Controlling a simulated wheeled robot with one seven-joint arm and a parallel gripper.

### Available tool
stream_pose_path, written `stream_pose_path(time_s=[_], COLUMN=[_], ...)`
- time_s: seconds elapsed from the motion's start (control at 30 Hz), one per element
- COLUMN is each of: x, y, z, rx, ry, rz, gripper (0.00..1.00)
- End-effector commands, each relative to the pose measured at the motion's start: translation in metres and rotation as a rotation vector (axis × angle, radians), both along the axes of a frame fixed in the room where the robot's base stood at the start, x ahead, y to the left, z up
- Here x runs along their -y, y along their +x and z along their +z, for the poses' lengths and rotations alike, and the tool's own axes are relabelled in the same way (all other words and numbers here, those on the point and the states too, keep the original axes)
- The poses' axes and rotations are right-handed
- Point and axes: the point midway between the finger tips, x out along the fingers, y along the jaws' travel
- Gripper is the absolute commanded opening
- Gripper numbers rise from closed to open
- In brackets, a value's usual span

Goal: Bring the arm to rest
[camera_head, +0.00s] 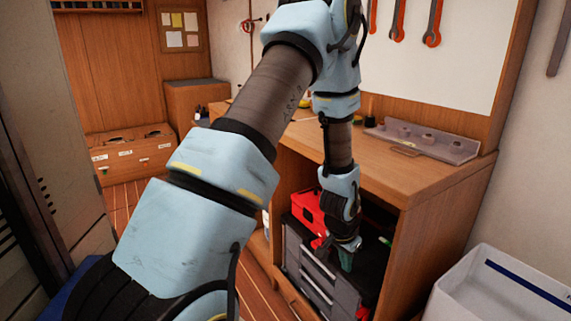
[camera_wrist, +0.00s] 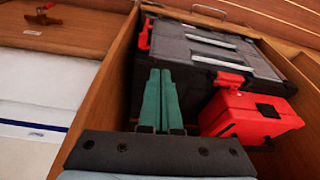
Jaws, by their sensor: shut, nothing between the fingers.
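My light blue arm crosses the middle of the head view and bends down at the front of the wooden workbench (camera_head: 410,180). My gripper (camera_head: 346,262) points down in front of the bench's open compartment, close to the dark toolbox in it. In the wrist view my gripper (camera_wrist: 161,85) shows two green fingers side by side, shut with nothing between them. The dark grey toolbox (camera_wrist: 190,55) with red latches lies beyond the fingertips. I cannot tell whether the fingers touch it.
A red case (camera_wrist: 250,118) sits beside the toolbox; it also shows in the head view (camera_head: 306,208). A white bin (camera_head: 500,290) stands at the lower right. A grey tray (camera_head: 425,142) is on the bench top. Wooden floor is partly clear at left of the bench.

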Motion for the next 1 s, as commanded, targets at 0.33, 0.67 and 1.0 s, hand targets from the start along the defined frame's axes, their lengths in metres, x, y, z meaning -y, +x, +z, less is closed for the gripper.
stream_pose_path(time_s=[0.33,0.67,1.0], x=[-0.167,-0.254,-0.261], y=[0.010,-0.047,-0.054], z=[0.187,0.270,0.276], rx=[-0.041,-0.113,-0.123], ry=[0.058,0.055,0.054], rz=[0.494,0.819,0.851], gripper=[0.00,0.00,0.00])
